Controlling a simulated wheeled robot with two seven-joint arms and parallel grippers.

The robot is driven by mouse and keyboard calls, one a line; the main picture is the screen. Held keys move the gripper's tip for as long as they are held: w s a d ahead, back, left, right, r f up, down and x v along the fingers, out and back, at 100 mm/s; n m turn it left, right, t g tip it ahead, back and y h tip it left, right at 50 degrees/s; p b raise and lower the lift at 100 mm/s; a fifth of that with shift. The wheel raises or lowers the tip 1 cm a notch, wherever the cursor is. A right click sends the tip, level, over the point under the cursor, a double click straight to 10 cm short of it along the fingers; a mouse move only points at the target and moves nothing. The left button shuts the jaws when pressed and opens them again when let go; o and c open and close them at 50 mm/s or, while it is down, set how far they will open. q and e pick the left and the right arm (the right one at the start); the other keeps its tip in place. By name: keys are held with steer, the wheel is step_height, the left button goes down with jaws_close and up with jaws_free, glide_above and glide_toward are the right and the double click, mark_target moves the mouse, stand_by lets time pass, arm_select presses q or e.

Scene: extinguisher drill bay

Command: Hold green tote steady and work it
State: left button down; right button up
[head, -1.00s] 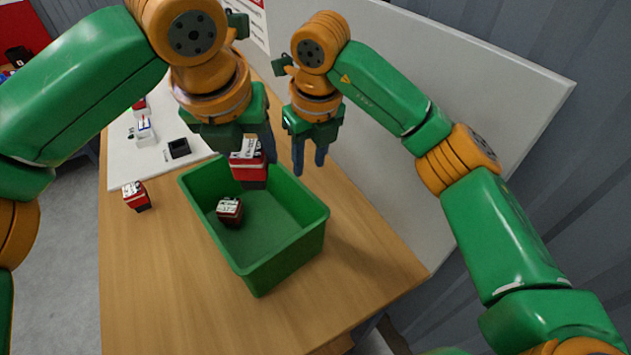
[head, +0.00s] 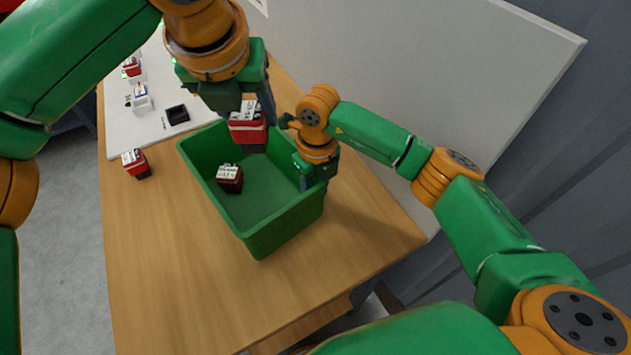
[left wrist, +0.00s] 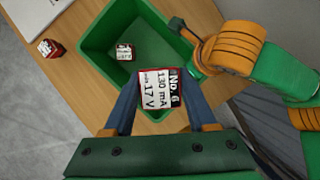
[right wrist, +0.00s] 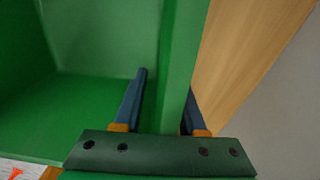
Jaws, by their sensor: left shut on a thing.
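The green tote (head: 285,228) stands on the wooden table. A dark red block with a white labelled top (head: 230,180) lies inside it. My left gripper (head: 247,122) is shut on a red and black block (head: 249,134), held above the tote's far part. In the left wrist view, this block's label (left wrist: 158,92) reads No. 6, 130 mA, 17 V. My right gripper (head: 312,178) is at the tote's right wall. In the right wrist view its fingers straddle the wall (right wrist: 182,60), with a gap on the inner side; the outer finger is partly hidden.
Another red block (head: 136,163) stands on the table left of the tote. A white board (head: 150,117) at the back left bears a black square holder (head: 177,114) and several small items. A white panel (head: 420,90) rises along the right. The near table is clear.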

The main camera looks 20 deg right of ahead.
jaws_close()
stand_by(1.4)
